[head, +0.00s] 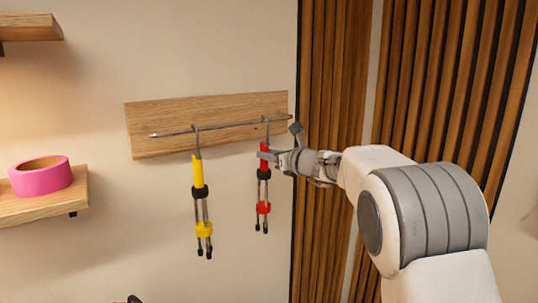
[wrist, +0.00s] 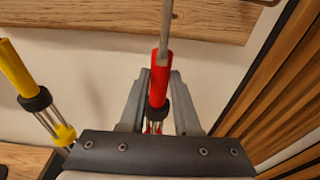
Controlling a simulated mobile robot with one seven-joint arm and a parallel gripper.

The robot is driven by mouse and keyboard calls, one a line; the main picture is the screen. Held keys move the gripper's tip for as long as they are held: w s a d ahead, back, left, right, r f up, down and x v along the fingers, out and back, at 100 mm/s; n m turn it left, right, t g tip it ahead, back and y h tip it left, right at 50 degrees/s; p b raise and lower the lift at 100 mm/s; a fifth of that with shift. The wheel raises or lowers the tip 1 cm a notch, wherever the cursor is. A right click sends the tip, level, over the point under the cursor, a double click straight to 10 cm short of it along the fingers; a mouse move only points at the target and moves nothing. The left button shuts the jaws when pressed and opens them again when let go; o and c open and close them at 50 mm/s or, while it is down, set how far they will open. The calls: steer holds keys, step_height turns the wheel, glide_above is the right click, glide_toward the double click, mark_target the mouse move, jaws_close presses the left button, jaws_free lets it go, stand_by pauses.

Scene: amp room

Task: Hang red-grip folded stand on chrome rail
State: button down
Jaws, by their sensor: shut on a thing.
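The red-grip folded stand (head: 264,190) hangs upright, legs down, below the right part of the chrome rail (head: 225,126). Its grey hook reaches up to the rail and looks to be over it; I cannot tell whether the rail bears its weight. My gripper (head: 271,156) comes in from the right and is shut on the red grip. In the wrist view my gripper's fingers (wrist: 159,85) stand on both sides of the red grip (wrist: 159,72), and the hook's shank rises from it. Part of the lower stand is hidden there.
A yellow-grip folded stand (head: 198,172) hangs from the rail to the left, apart from the red one. The rail is on a wooden board (head: 150,113). A shelf (head: 40,208) with pink tape (head: 40,180) is at left. Wooden slats (head: 330,80) cover the wall at right.

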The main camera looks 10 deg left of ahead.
steer(key=shift+f, duration=0.35)
